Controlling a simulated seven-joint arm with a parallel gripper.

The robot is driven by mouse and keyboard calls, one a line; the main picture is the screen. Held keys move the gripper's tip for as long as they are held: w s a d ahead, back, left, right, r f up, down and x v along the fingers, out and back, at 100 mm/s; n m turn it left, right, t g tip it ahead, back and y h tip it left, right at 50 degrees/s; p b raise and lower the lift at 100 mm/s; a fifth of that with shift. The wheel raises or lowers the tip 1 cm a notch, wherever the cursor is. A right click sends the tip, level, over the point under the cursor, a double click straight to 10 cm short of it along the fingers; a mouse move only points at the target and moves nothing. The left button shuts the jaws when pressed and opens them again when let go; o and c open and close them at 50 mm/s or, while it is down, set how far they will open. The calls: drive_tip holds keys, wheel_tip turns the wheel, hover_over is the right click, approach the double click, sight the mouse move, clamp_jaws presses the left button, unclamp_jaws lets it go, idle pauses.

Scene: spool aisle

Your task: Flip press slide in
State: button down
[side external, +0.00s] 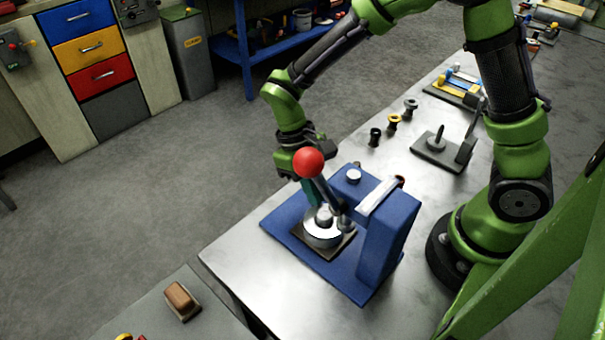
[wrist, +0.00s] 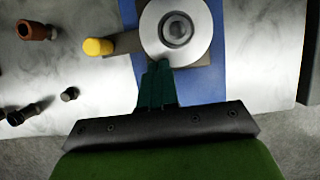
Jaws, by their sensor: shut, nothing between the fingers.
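The blue press (side external: 385,240) stands on the bench on a flat blue base. Its lever with a red ball knob (side external: 308,163) leans over the front of the press. A round silver disc (side external: 322,236) sits on a dark square plate under the lever; it also shows in the wrist view (wrist: 203,32). In the wrist view a yellow knob (wrist: 97,46) on a dark bar sticks out left of the disc. My gripper (side external: 318,200) is shut and empty, behind the lever. Its teal fingertips (wrist: 158,68) are at the disc's lower edge; contact cannot be told.
Several small spools (side external: 392,122) stand on the bench behind the press. A grey fixture with a peg (side external: 437,146) lies farther right. A brown block (side external: 181,300) lies on a separate grey surface at lower left. Bare bench (side external: 232,258) lies left of the press.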

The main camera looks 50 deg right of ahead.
drive_tip(key=shift+w+f, duration=0.1)
drive_tip(key=shift+w, duration=0.3)
drive_tip(key=w, duration=0.3)
drive_tip(key=w+r, duration=0.9)
drive_tip(key=w, duration=0.1)
drive_tip(key=x, duration=0.9)
drive_tip(key=shift+s+a+f, duration=0.15)
drive_tip(key=shift+s, duration=0.25)
drive_tip(key=shift+s+f, duration=0.1)
drive_tip(key=shift+s, duration=1.95)
